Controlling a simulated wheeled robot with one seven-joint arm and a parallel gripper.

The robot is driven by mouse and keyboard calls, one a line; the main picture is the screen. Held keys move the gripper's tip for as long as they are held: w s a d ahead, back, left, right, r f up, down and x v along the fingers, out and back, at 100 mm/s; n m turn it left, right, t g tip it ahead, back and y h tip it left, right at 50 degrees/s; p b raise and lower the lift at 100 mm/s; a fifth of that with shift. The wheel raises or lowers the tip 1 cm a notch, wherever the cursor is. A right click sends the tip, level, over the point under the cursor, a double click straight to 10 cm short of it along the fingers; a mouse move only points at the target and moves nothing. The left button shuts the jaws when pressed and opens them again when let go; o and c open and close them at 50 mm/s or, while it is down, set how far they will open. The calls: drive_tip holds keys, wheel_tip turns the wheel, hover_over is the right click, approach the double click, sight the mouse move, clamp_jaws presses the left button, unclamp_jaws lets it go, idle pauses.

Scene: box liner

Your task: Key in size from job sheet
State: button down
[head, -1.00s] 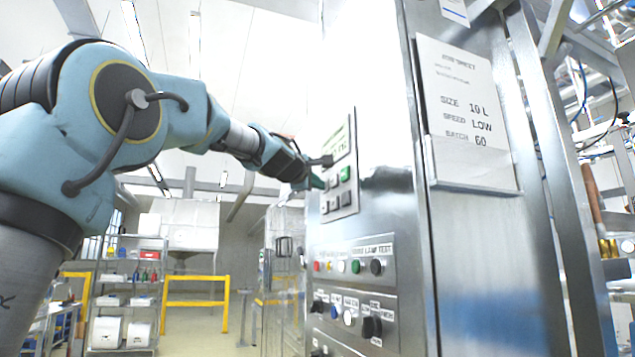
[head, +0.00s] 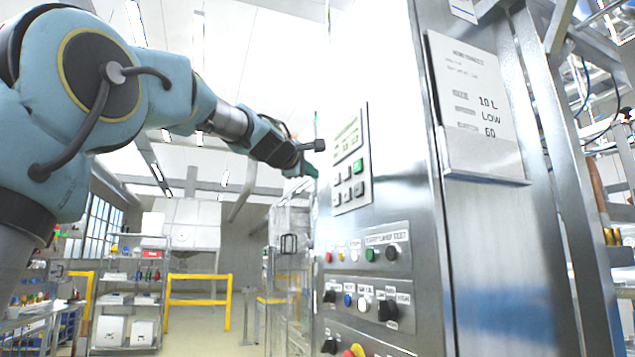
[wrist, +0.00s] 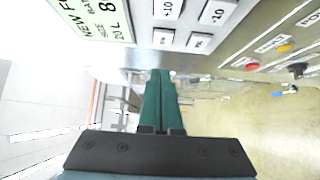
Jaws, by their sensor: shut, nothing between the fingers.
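The keypad panel (head: 350,165) on the front face has a green display (head: 347,138) above grey keys and one green key. In the wrist view the display (wrist: 95,17) reads "NEW F…", an 8 and 20 L, cut off at the frame edge.
Below the keypad are a row of coloured buttons (head: 370,254) and a row of selector knobs (head: 388,309). A yellow barrier (head: 198,302) and shelving (head: 130,300) stand behind. The floor between them and the machine is clear.

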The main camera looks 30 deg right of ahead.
drive_tip(key=b+v, duration=0.2)
drive_tip(key=v, duration=0.4)
drive_tip(key=shift+s+a+b, duration=0.15)
drive_tip(key=shift+a+b, duration=0.15)
drive_tip(key=shift+b, duration=0.05)
drive_tip(key=shift+r, duration=0.1)
idle(2.9)
